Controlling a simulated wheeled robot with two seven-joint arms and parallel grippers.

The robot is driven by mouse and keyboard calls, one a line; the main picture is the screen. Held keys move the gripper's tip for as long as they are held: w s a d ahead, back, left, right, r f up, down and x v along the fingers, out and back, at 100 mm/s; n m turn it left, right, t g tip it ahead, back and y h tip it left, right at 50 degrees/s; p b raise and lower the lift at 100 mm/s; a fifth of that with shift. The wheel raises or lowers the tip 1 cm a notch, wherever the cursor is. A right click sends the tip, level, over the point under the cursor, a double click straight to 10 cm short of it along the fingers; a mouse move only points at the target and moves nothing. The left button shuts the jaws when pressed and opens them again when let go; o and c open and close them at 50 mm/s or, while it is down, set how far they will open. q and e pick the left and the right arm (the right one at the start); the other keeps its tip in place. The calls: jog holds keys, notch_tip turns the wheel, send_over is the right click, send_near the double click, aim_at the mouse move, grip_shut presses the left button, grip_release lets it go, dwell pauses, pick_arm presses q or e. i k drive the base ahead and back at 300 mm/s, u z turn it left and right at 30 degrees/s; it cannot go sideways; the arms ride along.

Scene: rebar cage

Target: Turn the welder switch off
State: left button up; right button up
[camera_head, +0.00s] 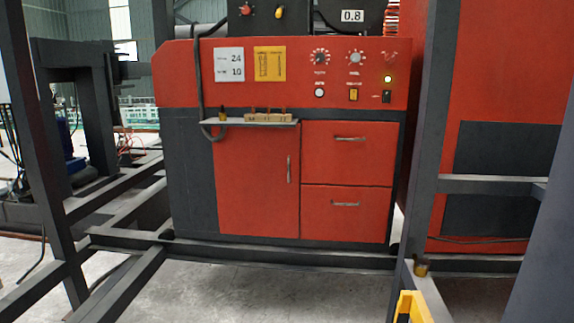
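The welder (258,180) is a red and dark grey cabinet standing upright in the middle of the head view. Its red control panel (300,90) faces me. Neither of my grippers shows in this view, and nothing touches the panel.
Dark steel posts stand left (40,130) and right (428,140) of the welder, with low beams (250,254) across its front. A small shelf (248,122) juts out below the panel. A yellow object (412,306) shows at the bottom edge.

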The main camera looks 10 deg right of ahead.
aim_at(389, 59)
jog(key=i, duration=3.15)
jog(key=z, duration=1.1)
